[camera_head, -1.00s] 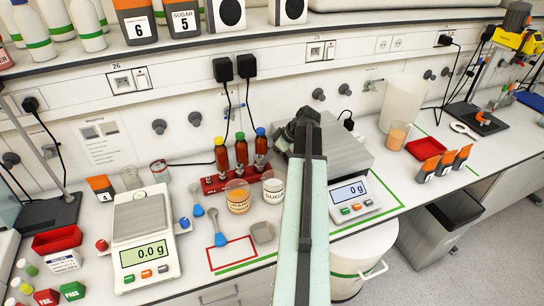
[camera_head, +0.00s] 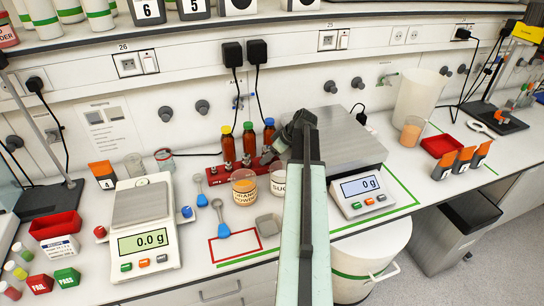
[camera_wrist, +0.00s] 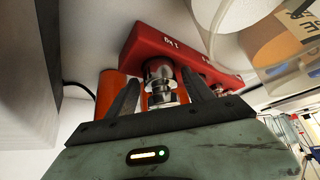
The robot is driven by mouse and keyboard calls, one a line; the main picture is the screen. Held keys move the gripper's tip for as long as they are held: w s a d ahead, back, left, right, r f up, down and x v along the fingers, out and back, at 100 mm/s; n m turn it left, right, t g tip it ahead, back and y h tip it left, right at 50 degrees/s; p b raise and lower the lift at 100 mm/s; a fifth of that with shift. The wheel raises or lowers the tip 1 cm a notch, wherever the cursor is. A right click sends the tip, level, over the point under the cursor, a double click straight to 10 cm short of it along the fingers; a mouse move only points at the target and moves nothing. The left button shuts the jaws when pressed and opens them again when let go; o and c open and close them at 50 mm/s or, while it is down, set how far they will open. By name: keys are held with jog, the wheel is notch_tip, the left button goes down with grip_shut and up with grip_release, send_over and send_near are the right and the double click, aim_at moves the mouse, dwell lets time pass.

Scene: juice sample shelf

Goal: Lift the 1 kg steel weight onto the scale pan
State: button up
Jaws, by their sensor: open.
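The 1 kg steel weight (camera_wrist: 159,72) stands upright at the red rack (camera_wrist: 192,52) marked "1 kg" in the wrist view. My gripper (camera_wrist: 160,78) is open, with one dark finger on each side of the weight; I cannot tell whether either touches it. In the head view the rack (camera_head: 215,174) is partly hidden by jars and my arm, and my fingertips are hidden. The right scale has a broad grey pan (camera_head: 345,145) and reads 0 g. The left scale has a smaller empty pan (camera_head: 141,204) and reads 0.0 g.
Brown bottles (camera_head: 248,142) stand behind the rack. An orange powder jar (camera_head: 244,188) and a sugar jar (camera_head: 278,184), partly behind my arm, stand in front. The red-outlined patch (camera_head: 236,245) is mostly bare.

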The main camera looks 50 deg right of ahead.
grip_shut()
jog(key=shift+r, duration=0.1)
jog(key=shift+r+p, duration=0.65)
jog(key=shift+p, duration=0.1)
dwell(0.5)
jog(key=shift+r+p, duration=1.05)
